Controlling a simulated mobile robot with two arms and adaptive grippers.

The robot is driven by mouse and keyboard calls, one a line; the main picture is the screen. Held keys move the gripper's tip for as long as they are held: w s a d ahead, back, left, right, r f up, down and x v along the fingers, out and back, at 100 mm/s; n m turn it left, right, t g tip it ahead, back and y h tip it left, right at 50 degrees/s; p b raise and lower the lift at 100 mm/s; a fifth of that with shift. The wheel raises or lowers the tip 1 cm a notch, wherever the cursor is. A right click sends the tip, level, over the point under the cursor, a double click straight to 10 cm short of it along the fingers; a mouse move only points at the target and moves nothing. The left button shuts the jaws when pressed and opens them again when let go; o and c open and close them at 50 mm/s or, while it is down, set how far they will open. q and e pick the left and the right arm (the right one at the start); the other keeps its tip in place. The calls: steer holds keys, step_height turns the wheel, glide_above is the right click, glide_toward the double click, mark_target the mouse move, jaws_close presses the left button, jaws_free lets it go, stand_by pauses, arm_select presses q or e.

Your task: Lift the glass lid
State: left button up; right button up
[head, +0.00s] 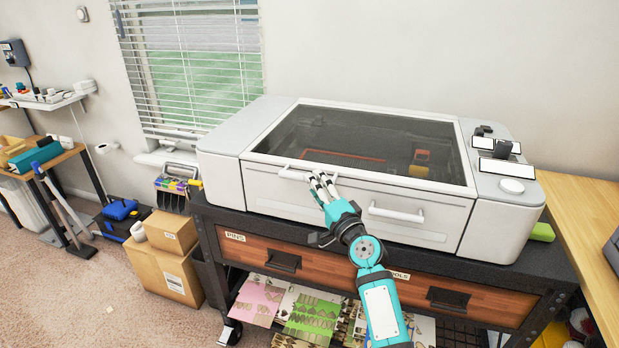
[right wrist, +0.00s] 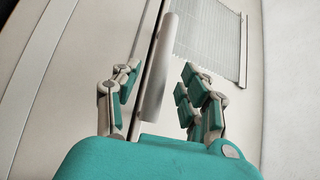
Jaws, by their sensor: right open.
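The glass lid (head: 350,140) is a dark pane in a white frame on top of a white and grey machine, and it is closed. A white bar handle (head: 291,174) sits at the lid's front edge. My right gripper (head: 321,182) is at the right part of this handle and partly hides it. In the right wrist view the handle (right wrist: 157,72) stands between the two open sides of my right gripper (right wrist: 158,92), with gaps on both sides. My left gripper is not in view.
A second white handle (head: 397,213) is on the machine's front panel, right of my gripper. The machine stands on a dark bench with wooden drawers (head: 262,252). Cardboard boxes (head: 168,265) are on the floor at left. A wooden table (head: 585,220) adjoins at right.

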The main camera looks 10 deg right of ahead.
steer(key=shift+x, duration=1.85)
jaws_close()
steer(key=shift+f, duration=0.1)
